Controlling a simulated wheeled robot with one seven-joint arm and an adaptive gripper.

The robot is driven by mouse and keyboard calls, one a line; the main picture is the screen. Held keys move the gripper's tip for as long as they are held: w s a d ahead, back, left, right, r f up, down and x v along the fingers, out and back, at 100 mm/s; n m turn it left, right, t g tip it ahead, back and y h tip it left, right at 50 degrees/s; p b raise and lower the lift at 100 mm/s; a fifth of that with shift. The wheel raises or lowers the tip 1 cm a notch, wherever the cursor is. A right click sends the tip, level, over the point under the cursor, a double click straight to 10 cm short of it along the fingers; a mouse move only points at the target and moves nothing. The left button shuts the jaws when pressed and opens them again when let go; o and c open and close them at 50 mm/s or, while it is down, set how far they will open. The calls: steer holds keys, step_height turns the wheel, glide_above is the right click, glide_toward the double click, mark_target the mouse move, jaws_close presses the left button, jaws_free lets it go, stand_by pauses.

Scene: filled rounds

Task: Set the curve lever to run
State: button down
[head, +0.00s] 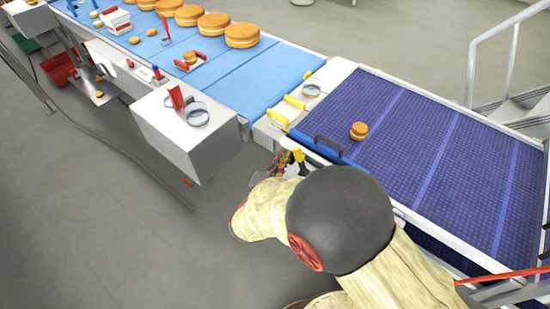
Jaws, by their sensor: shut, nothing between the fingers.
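My gripper (282,162) is small in the head view, at the near edge of the conveyor where the blue belt meets the dark blue one. It is shut and empty, partly hidden by my arm. A yellow and black piece (299,155) shows right beside its fingers; I cannot tell if they touch or whether this piece is the curve lever. Other handle-like parts are a red upright piece (176,97) on a white box and yellow pieces (277,117) at the belt junction. No lever's label or setting can be read.
A blue bar (318,147) with a black handle lies along the near edge of the dark blue belt (440,150), which carries one small filled round (358,131). Large rounds (242,35) line the light blue belt. The white box (185,135) juts out left of my gripper. Floor in front is clear.

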steer(key=shift+s+d+r, duration=0.2)
steer(key=shift+s+d, duration=0.05)
steer(key=shift+d, duration=0.1)
